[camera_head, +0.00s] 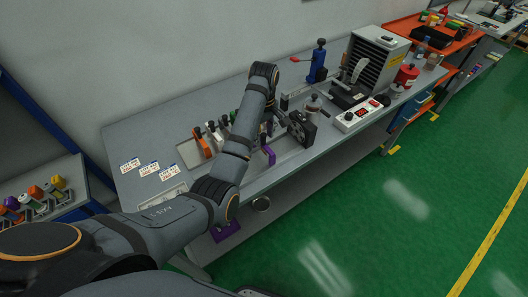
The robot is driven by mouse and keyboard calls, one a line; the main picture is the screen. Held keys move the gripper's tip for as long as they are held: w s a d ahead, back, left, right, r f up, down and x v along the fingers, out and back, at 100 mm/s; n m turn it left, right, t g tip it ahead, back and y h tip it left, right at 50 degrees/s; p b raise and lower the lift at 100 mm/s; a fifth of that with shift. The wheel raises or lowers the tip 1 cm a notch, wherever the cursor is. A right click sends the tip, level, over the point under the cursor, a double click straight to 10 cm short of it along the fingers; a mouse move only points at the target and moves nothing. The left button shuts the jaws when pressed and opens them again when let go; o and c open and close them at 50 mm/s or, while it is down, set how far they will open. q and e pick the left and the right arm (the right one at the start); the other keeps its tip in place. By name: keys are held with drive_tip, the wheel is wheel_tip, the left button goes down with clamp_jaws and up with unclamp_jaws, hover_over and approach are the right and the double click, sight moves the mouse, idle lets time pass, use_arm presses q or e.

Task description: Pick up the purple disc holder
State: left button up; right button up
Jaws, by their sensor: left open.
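A small purple piece (269,155), which looks like the disc holder, stands on the grey workbench (145,130) near its front edge. Its upper part and base are hard to make out at this size. My left arm reaches up across the bench and bends down at the wrist. My left gripper (268,128) is open, just above and behind the purple piece, and partly hidden by my own forearm. I see no contact between them. My right gripper is not in view.
A black disc or reel (301,128) stands right of the gripper. Several small tools (203,142) stand left of it. A blue press (318,62), a control box (357,115) and a grey cabinet (377,58) are further right. Three labels (149,169) lie on clear bench at left.

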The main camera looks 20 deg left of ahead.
sight(263, 144)
use_arm(q)
drive_tip(key=shift+f+b, duration=0.35)
drive_tip(key=shift+f, duration=0.05)
drive_tip(key=shift+s+f+b, duration=0.15)
drive_tip(key=shift+f+b, duration=0.45)
drive_tip(key=shift+b, duration=0.15)
drive_tip(key=shift+s+f+b, duration=0.1)
drive_tip(key=shift+f+b, duration=0.6)
drive_tip(key=shift+w+f+p, duration=0.2)
drive_tip(key=shift+f+p, duration=0.15)
drive_tip(key=shift+f, duration=0.4)
drive_tip(key=shift+s+r, duration=0.1)
drive_tip(key=shift+s, duration=0.05)
drive_tip(key=c, duration=0.5)
clamp_jaws()
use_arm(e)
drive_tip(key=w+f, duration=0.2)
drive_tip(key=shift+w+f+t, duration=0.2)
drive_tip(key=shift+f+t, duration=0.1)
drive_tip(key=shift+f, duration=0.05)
